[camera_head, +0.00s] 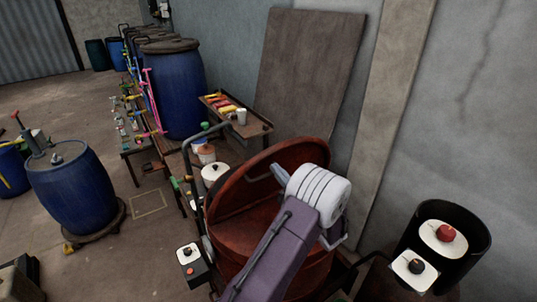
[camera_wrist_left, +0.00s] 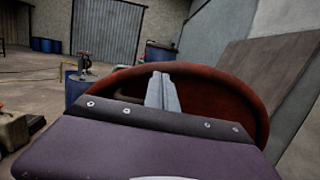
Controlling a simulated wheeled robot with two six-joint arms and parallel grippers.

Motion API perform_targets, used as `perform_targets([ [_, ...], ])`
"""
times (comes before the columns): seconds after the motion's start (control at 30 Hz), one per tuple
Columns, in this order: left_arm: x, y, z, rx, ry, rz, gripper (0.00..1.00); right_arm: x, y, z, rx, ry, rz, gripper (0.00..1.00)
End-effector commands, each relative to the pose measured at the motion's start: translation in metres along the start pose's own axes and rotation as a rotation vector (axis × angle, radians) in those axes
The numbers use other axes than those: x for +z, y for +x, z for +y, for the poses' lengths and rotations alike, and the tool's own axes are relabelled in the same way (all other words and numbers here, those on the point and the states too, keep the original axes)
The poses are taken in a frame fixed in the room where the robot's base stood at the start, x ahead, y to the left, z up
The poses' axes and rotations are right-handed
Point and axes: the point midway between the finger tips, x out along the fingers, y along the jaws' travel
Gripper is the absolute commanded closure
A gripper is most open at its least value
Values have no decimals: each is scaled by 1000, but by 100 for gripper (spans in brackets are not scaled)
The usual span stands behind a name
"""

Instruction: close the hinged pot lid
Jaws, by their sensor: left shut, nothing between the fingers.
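The pot (camera_head: 318,280) is a large reddish-brown vat at the bottom middle of the head view. Its round lid (camera_head: 305,153) is raised and tilted, with a gap between it and the pot. A curved bar handle shows on the lid's face. My left gripper (camera_head: 279,173) is shut and empty in front of the lid, near this handle; I cannot tell whether it touches. In the left wrist view the shut fingers (camera_wrist_left: 163,92) stand against the lid (camera_wrist_left: 215,98). My arm hides much of the pot's opening. My right gripper is not in view.
A control box with a red button (camera_head: 189,262) stands left of the pot. A black bin (camera_head: 462,240) with a red knob is at the right. Blue drums (camera_head: 72,190) and a tool bench are further left. A brown board (camera_head: 310,75) leans on the wall behind.

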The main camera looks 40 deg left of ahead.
Motion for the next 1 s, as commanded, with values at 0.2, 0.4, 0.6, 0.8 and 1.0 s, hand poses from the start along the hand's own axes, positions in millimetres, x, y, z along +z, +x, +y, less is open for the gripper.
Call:
perform_targets([
  [0.2, 4, 40, 1, 3, 1, 0, 100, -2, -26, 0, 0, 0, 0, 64],
  [0.4, 1, 54, 0, 1, 0, 1, 100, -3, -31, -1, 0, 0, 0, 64],
  [0.6, 0, 55, 0, 0, -1, 0, 100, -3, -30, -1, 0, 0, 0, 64],
  [0.8, 0, 56, 0, 0, -1, 4, 100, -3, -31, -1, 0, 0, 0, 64],
  [1.0, 4, 72, 1, 2, -3, 54, 100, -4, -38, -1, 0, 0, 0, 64],
])
